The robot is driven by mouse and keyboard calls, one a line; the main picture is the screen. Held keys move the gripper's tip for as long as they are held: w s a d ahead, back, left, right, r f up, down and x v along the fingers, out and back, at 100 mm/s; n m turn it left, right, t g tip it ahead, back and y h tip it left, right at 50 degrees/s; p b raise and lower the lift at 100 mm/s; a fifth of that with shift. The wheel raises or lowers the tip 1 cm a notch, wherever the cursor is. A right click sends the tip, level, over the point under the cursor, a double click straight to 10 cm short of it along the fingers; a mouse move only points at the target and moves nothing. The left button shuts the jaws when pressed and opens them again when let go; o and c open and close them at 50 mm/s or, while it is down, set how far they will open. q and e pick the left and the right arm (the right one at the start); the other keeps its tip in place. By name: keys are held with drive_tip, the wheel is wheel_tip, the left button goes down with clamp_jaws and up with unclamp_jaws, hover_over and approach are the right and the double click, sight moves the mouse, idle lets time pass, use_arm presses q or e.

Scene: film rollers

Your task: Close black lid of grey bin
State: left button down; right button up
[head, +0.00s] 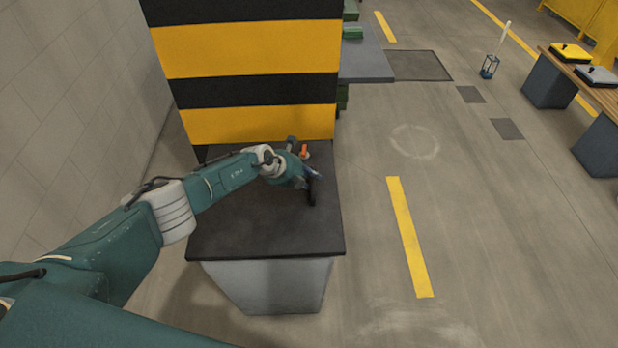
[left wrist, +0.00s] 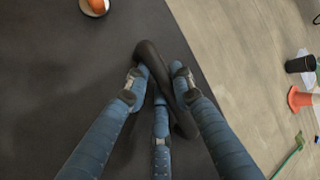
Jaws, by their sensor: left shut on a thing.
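The grey bin (head: 270,287) stands on the floor in the head view, in front of a black-and-yellow striped block. Its black lid (head: 265,230) lies over the top and looks about level; I cannot tell whether a small gap is left under it. The lid also fills the left of the left wrist view (left wrist: 60,90). A black bar handle (left wrist: 165,85) is near the lid's right edge. My left gripper (head: 310,178) is over that edge, its blue fingers (left wrist: 160,80) shut around the handle. My right gripper is out of view.
A small orange thing (head: 304,151) is at the lid's far side, by the striped block (head: 250,65). A grey wall (head: 70,110) is on the left. Floor right of the bin is open, with a yellow stripe (head: 409,235). A bench (head: 590,90) stands far right.

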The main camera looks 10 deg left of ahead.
use_arm(q)
drive_tip(key=shift+d, duration=0.25)
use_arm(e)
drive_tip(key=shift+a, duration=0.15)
use_arm(q)
drive_tip(key=c, duration=1.7)
unclamp_jaws()
drive_tip(key=shift+c, duration=0.2)
drive_tip(key=shift+f, duration=0.15)
drive_tip(key=shift+a+r, duration=0.35)
drive_tip(key=shift+r, duration=0.25)
drive_tip(key=v, duration=1)
drive_tip(key=shift+s, duration=0.55)
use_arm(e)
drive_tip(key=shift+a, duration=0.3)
use_arm(q)
drive_tip(key=shift+r, duration=0.1)
